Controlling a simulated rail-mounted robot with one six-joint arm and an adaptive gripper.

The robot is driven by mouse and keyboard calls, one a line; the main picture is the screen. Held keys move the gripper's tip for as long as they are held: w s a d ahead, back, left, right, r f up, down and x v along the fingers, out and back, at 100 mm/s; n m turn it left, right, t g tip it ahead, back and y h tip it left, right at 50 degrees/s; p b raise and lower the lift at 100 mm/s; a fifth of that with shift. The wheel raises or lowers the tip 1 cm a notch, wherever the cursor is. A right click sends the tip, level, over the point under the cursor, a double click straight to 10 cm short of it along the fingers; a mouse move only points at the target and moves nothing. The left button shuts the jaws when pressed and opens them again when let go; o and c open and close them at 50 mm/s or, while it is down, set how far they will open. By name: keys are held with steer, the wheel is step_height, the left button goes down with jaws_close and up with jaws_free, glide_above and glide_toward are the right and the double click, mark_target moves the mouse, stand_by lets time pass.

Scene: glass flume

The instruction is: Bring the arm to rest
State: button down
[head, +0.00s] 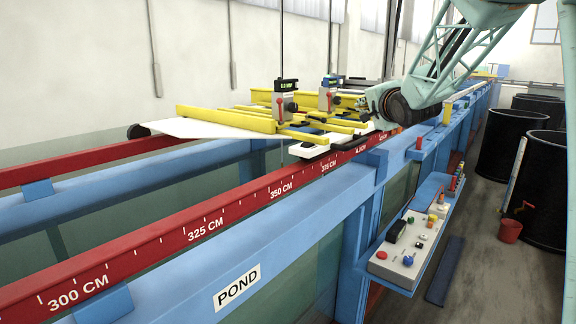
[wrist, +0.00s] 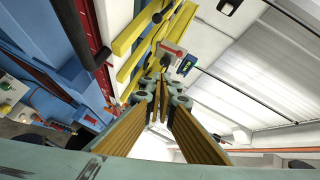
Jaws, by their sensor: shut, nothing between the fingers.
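My gripper (wrist: 163,88) is shut and empty in the wrist view, its fingers meeting near the middle of the picture. In the head view my gripper (head: 352,102) is at the end of my pale green lattice arm, above the flume's near rail and beside the yellow instrument carriage (head: 225,118). The fingers are small there and partly lost against the carriage parts. In the wrist view a gauge with a lit display (wrist: 187,65) shows just beyond the fingertips; I cannot tell how large the gap is.
A red rail (head: 232,211) with centimetre marks runs along the blue flume frame (head: 290,225). A control box (head: 405,245) with buttons sits on a side shelf. The aisle floor is partly free.

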steer(key=s+a+f+n+g+b, duration=0.1)
steer(key=s+f+n+g+b, duration=0.2)
steer(key=s+f, duration=0.6)
steer(key=s+a+f+n+g+h+b, duration=0.1)
steer(key=s+f+n+g+b, duration=0.3)
steer(key=s, duration=3.5)
steer(key=s+a+f+n+g+b, duration=0.2)
steer(key=s+f+n+g+b, duration=0.2)
steer(key=s+f, duration=1.1)
steer(key=s+n+g, duration=0.1)
steer(key=s+n, duration=0.1)
steer(key=s, duration=0.7)
steer(key=shift+s+f+h, duration=0.3)
steer(key=shift+s, duration=0.05)
